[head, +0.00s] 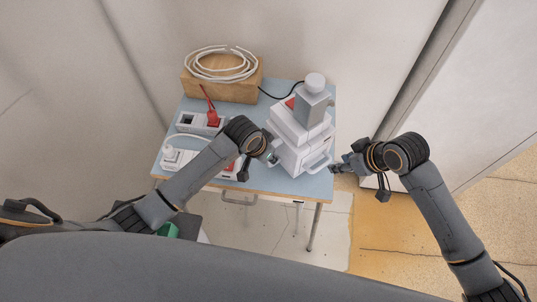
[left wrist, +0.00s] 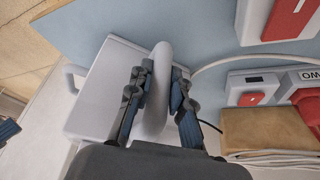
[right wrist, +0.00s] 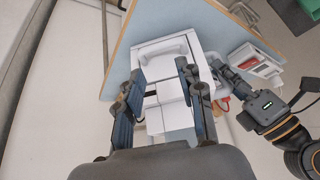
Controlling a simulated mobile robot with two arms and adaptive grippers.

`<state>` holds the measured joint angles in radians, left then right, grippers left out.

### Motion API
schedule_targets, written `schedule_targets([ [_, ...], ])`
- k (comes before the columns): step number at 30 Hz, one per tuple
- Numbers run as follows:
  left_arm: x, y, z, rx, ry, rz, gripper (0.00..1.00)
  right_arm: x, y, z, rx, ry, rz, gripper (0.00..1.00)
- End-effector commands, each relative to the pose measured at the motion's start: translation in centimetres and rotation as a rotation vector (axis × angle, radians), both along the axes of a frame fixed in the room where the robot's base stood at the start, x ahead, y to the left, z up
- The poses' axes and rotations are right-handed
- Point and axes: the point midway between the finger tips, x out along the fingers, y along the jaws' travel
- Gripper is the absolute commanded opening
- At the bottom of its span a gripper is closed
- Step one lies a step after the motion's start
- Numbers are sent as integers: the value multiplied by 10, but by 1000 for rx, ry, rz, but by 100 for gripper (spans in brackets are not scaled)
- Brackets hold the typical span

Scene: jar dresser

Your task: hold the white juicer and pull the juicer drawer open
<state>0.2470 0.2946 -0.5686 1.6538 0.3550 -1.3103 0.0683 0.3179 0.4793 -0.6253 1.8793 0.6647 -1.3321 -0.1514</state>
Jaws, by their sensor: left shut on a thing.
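The white juicer (head: 290,142) stands upright on the blue table, a stack of boxy parts with a grey block and round knob on top. My left gripper (head: 267,150) is at its left side. In the left wrist view its fingers (left wrist: 160,85) are shut on a white rounded side handle (left wrist: 161,58) of the juicer. The drawer handle (head: 319,165) is a light loop low on the juicer's front right. My right gripper (head: 336,169) is just right of this handle. In the right wrist view its fingers (right wrist: 160,75) are apart, with nothing held between them.
A wooden block (head: 222,88) with a coiled white cable stands at the table's back left. Red-and-white devices (head: 200,122) lie at the left. The table's front edge (head: 260,190) is close below the juicer. A wall panel rises at the right.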

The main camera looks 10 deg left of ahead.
Motion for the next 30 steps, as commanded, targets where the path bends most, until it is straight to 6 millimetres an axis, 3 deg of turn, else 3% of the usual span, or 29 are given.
schedule_targets([
  [4, 0, 0, 0, 0, 0, 0, 0, 0, 0, 0, 0, 0, 0, 38],
  [9, 0, 0, 0, 0, 0, 0, 0, 9, 6, 4, -18, 14, -2, 3],
  [10, 0, 0, 0, 0, 0, 0, 0, 12, 8, 6, -28, 21, -1, 0],
  [15, 0, 0, 0, 0, 0, 0, 0, 26, 19, 15, -86, 71, -2, 0],
  [20, 0, 0, 0, 0, 0, 0, 0, 31, 25, 10, -113, 98, 1, 0],
  [30, 0, 0, 0, 1, 0, 0, 0, 43, 40, -45, -112, 100, 0, 0],
])
